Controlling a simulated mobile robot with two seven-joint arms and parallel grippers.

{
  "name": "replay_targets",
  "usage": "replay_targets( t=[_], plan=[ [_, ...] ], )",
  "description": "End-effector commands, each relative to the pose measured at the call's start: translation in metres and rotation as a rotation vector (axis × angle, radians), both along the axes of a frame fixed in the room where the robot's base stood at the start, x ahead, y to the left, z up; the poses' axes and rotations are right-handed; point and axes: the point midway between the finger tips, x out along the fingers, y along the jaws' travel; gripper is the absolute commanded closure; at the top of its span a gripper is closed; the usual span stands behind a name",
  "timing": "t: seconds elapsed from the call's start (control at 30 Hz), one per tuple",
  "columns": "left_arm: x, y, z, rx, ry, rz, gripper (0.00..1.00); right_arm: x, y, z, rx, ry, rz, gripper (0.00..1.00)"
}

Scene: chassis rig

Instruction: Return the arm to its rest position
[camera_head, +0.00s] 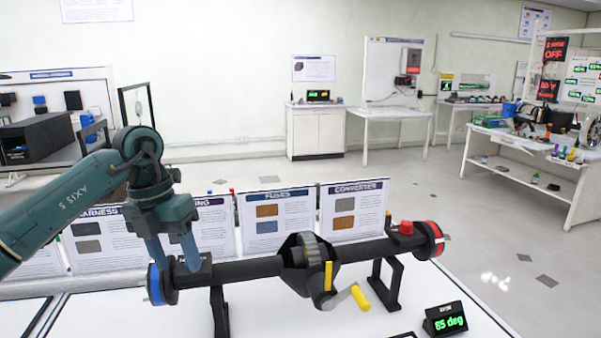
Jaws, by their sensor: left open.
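My left arm comes in from the left, and its gripper (178,268) points down at the left end of a dark axle rig (245,268). The gripper is open, with its two blue-grey fingers near the blue-rimmed end disc (154,284). I cannot tell whether the fingers touch the rig. The axle lies level on black stands, with a central housing (308,262), a crank with a yellow handle (360,297) and a red-rimmed disc (434,240) at its right end. My right gripper is not in view.
Standing panels labelled FUSES (267,240) and CONVERTER (354,228) line the back of the white table (285,318). A display (445,320) reading "65 deg" sits at the front right. Open floor lies beyond, with workbenches along the walls.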

Motion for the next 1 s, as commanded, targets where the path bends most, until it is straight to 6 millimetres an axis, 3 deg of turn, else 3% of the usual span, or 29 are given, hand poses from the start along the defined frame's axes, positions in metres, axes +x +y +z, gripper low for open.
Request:
replay_targets(
  t=[0.1,0.3,0.4,0.53,0.63,0.77,0.87,1.0],
  plan=[
    [-0.012,-0.049,-0.033,-0.188,0.041,-0.087,0.48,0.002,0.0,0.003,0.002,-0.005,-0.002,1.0],
    [-0.054,-0.147,-0.069,-0.658,0.133,-0.169,0.48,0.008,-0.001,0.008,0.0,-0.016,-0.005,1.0],
    [-0.079,-0.192,-0.07,-0.957,0.192,-0.129,0.48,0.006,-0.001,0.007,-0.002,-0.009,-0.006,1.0],
    [-0.098,-0.226,-0.057,-1.329,0.262,0.034,0.48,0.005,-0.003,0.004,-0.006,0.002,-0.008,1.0],
    [-0.099,-0.232,-0.048,-1.579,0.313,0.244,0.48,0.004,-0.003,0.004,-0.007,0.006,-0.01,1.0],
    [-0.088,-0.216,-0.055,-1.824,0.367,0.611,0.48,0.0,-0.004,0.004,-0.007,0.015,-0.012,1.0],
    [-0.08,-0.192,-0.079,-1.934,0.407,0.958,0.48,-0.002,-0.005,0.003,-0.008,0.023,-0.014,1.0],
    [-0.084,-0.148,-0.141,-1.946,0.458,1.499,0.48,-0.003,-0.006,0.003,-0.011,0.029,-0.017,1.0]
  ],
)
